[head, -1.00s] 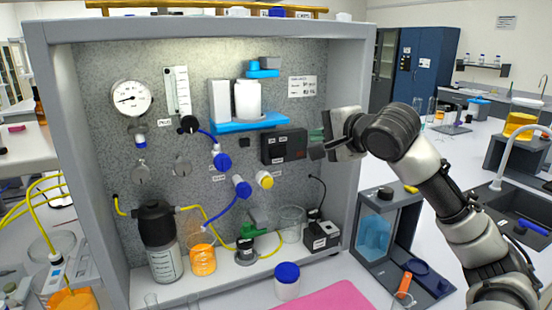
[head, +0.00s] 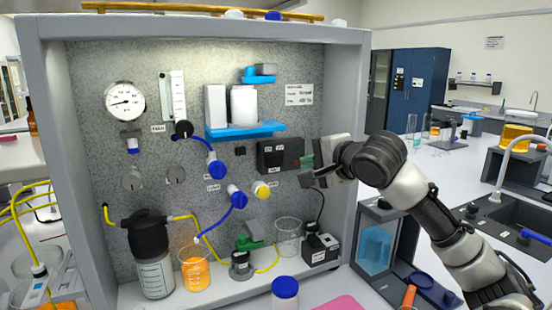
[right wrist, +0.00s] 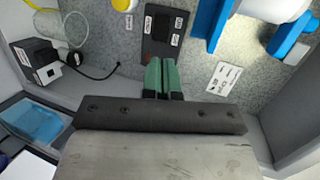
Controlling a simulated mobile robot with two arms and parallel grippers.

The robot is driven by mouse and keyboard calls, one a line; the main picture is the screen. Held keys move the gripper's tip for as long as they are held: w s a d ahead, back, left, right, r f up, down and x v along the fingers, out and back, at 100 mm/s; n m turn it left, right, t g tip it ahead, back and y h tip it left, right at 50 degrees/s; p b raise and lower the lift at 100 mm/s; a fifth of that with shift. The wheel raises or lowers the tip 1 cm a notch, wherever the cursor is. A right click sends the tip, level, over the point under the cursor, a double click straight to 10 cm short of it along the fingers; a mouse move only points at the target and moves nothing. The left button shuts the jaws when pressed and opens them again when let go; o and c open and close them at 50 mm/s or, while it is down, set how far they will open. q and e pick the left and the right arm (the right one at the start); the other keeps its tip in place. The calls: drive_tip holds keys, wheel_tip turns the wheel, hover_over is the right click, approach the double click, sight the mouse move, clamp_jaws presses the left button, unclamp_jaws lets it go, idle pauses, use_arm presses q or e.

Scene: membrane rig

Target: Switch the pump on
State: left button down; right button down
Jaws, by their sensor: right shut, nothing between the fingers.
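A dark control box (head: 278,154) with small white labels is fixed to the grey speckled panel; it also shows in the right wrist view (right wrist: 160,38), with a black block on its face. My right gripper (head: 305,163) is just right of this box in the head view. In the right wrist view its green fingers (right wrist: 164,66) are together and empty, pointing at the box's near end; contact cannot be told. A small black labelled unit (head: 320,249) with a cable stands on the rig's floor at right. Which unit is the pump is not readable. My left gripper is not in view.
A blue shelf (head: 246,130) with white containers sits above the box. A beaker of orange liquid (head: 195,270) and a dark-capped bottle (head: 154,274) stand on the rig's floor. The rig's right side wall is close to my right arm.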

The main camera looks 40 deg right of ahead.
drive_tip(key=p, duration=0.4)
approach(270, 159)
drive_tip(key=w, duration=0.1)
drive_tip(key=p+x, duration=0.1)
drive_tip(key=p, duration=0.1)
drive_tip(key=p+x, duration=0.2)
drive_tip(key=shift+w+d+f, duration=0.15)
drive_tip(key=shift+w+f, duration=0.05)
drive_tip(key=shift+f, duration=0.1)
drive_tip(key=shift+w+p, duration=0.55)
drive_tip(key=shift+w, duration=0.15)
drive_tip(key=shift+w+d+f+p, duration=0.1)
drive_tip(key=shift+w+f+p, duration=0.2)
drive_tip(key=shift+w, duration=0.3)
